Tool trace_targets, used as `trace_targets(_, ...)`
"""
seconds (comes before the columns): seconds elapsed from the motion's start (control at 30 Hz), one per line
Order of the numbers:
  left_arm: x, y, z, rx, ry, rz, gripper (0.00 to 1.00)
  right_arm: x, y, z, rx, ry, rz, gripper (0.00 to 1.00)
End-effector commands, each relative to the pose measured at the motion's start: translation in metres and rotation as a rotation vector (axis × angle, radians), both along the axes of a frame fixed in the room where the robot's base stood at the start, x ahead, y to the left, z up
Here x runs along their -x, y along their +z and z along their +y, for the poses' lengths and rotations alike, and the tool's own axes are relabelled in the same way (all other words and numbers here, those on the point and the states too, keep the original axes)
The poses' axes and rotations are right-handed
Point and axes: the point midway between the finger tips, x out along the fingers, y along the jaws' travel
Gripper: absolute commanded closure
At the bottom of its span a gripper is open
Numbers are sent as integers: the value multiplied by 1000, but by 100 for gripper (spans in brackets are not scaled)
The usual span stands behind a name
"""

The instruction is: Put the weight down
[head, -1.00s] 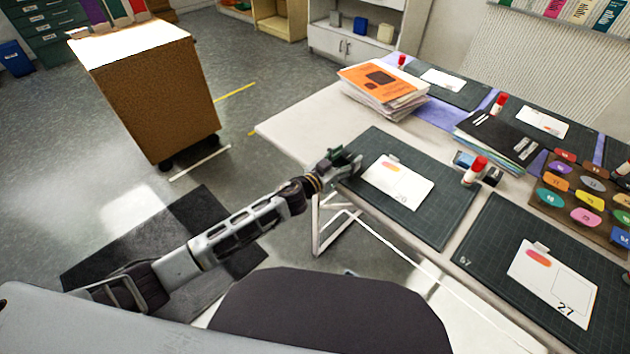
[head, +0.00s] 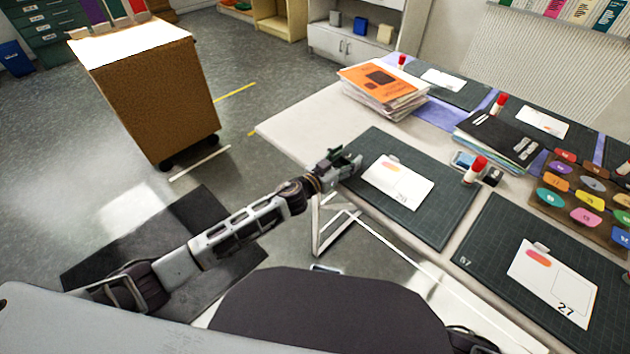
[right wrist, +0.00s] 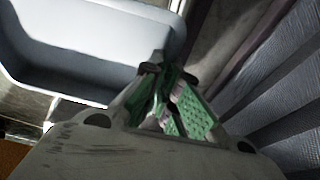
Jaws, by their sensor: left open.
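My left gripper (head: 345,163) is open at the left edge of the nearer dark cutting mat (head: 440,226), beside a white card (head: 398,182) with a clip on its top edge. I see nothing held in it. I cannot clearly pick out the weight; a small dark block (head: 492,176) stands beside a red-capped glue stick (head: 475,169) at the mat's right side, but I cannot tell what it is. My right gripper (right wrist: 178,100) shows green finger pads in the right wrist view; its gap is unclear.
A second mat (head: 490,240) with a card marked 27 (head: 553,283) lies at right. A book stack (head: 384,88), a black folder (head: 497,138) and a board of coloured discs (head: 582,190) take up the far side. A pale bin (right wrist: 85,50) is near my right gripper.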

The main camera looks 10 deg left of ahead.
Motion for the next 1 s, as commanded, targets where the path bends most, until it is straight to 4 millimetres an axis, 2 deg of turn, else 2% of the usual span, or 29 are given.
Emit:
trace_targets(0.03,0,0,0,0,0,0,42,7,7,25,-27,30,2,100)
trace_targets(0.17,0,0,0,0,0,0,42,0,6,19,-11,75,-11,100)
trace_targets(0.67,0,0,0,0,0,0,42,-32,-1,-18,69,232,-56,100)
trace_targets(1.0,0,0,0,0,0,0,42,-60,-2,-47,130,332,-89,100)
